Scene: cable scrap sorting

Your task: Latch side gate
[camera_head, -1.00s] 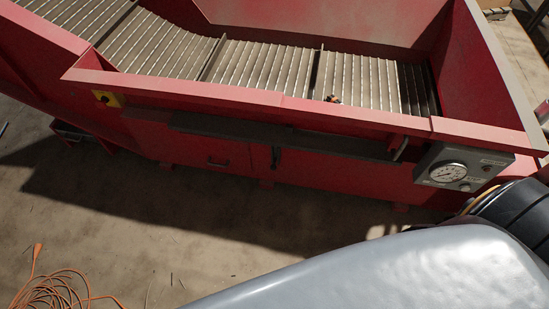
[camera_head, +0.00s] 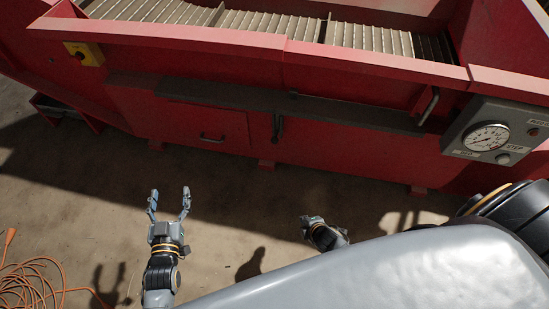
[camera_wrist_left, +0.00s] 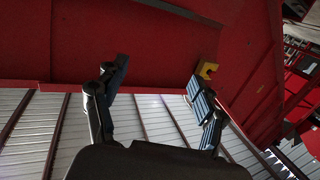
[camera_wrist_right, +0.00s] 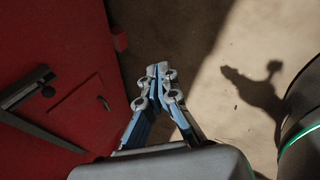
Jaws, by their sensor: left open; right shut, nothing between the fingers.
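The red machine's side wall carries a rectangular panel (camera_head: 205,125) with a small dark pull handle (camera_head: 212,138), lying flush with the wall. A dark upright latch lever (camera_head: 277,127) hangs to its right, and a bent metal handle (camera_head: 429,106) sits farther right. I cannot tell which part is the side gate. My left gripper (camera_head: 169,203) is open and empty, in front of and below the panel; its spread fingers show in the left wrist view (camera_wrist_left: 158,78). My right gripper (camera_head: 307,222) is shut and empty, below and apart from the lever; its closed fingertips show in the right wrist view (camera_wrist_right: 161,72).
A dark ledge (camera_head: 350,113) runs along the wall. A gauge box (camera_head: 490,133) stands at the right and a yellow switch box (camera_head: 84,53) at the upper left. An orange cable (camera_head: 30,285) lies on the floor at the lower left.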

